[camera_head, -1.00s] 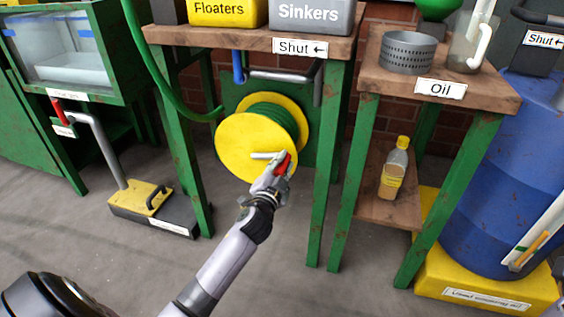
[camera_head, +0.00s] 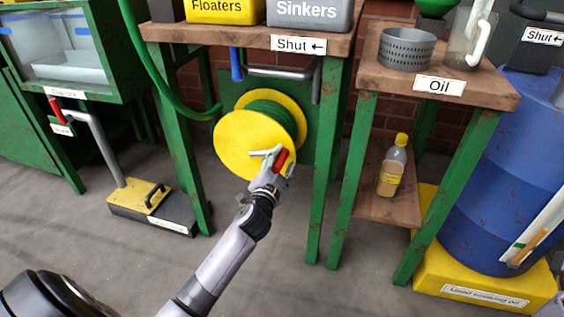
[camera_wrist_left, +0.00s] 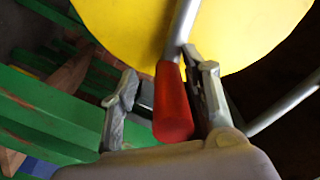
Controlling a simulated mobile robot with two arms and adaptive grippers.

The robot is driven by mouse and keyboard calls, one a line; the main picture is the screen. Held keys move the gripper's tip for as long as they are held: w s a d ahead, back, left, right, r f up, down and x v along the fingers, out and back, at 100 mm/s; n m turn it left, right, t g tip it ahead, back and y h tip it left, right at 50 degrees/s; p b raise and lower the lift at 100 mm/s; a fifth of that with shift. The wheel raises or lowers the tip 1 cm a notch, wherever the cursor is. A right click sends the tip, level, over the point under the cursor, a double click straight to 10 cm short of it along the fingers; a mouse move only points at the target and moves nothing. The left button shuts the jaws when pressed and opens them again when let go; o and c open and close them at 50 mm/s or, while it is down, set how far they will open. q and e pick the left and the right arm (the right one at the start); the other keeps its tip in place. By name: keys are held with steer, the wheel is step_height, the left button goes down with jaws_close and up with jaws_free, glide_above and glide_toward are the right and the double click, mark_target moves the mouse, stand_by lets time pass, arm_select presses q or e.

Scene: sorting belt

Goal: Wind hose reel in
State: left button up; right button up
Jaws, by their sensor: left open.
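The hose reel (camera_head: 236,140) has yellow discs with green hose (camera_head: 272,111) wound between them. It sits under the wooden table against a green panel. A metal crank with a red handle (camera_head: 280,160) is on its front disc. My left gripper (camera_head: 277,172) is at the crank. In the left wrist view, the red handle (camera_wrist_left: 172,105) lies between the open fingers of my left gripper (camera_wrist_left: 160,85), close to the right finger and apart from the left one. The yellow disc (camera_wrist_left: 120,25) is beyond. My right gripper does not show.
Green table legs (camera_head: 330,160) stand right of the reel, with another leg (camera_head: 183,150) at left. A pedal unit (camera_head: 145,200) is on the floor at left. An oil bottle (camera_head: 392,168) stands on a low shelf. A blue barrel (camera_head: 500,170) is at right.

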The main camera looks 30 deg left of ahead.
arm_select(q)
steer(key=shift+s, duration=0.1)
steer(key=v, duration=1.1)
steer(key=shift+s, duration=0.4)
steer(key=shift+f, duration=0.1)
